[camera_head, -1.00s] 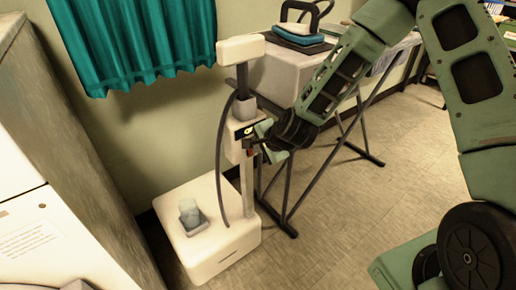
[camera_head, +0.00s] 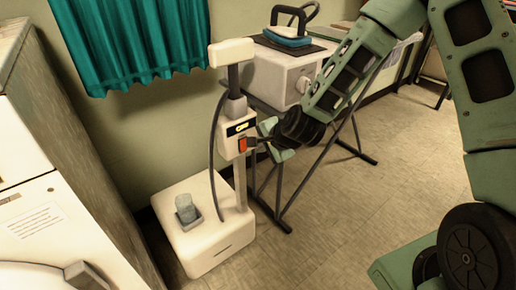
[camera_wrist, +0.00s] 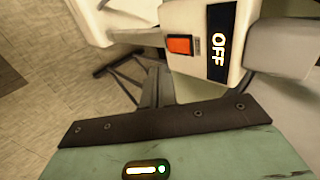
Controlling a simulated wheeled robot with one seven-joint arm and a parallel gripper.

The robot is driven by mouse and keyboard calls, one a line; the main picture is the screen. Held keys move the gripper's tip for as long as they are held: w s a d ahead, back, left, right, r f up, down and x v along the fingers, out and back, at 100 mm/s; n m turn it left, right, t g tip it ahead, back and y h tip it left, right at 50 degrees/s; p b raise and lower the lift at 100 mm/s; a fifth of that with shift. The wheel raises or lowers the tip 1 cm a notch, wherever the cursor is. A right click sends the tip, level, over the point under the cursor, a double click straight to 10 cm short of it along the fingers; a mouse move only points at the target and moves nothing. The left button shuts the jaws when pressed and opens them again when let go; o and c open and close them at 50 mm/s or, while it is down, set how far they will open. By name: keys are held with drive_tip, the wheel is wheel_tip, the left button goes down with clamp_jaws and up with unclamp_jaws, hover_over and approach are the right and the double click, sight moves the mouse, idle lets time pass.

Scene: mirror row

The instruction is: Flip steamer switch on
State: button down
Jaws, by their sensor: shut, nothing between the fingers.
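The steamer (camera_head: 229,143) stands upright, with a white control box on its pole above a white base. An orange-red switch (camera_head: 242,145) sits on the box's front, below a dark display (camera_head: 240,128). In the wrist view the switch (camera_wrist: 180,45) is unobstructed, and the display (camera_wrist: 219,42) reads OFF. My gripper (camera_head: 260,141) is shut and empty, just to the right of the switch; whether it touches the box is unclear. Its fingers show edge-on in the wrist view, pointing toward the box.
An iron (camera_head: 287,38) rests on a white box on a folding-leg stand (camera_head: 300,150) behind my arm. A white machine (camera_head: 30,215) stands at the left. Open floor lies at the right.

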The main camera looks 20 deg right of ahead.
drive_tip(key=p+v, duration=0.1)
drive_tip(key=v, duration=0.5)
drive_tip(key=shift+s+r, duration=0.15)
drive_tip(key=shift+r, duration=0.05)
drive_tip(key=shift+d+f, duration=0.1)
drive_tip(key=s+f+t, duration=0.1)
drive_tip(key=f+t+p, duration=0.1)
drive_tip(key=f, duration=0.1)
drive_tip(key=shift+s+d+y, duration=0.25)
drive_tip(key=shift+s+y, duration=0.05)
drive_tip(key=shift+s, duration=0.1)
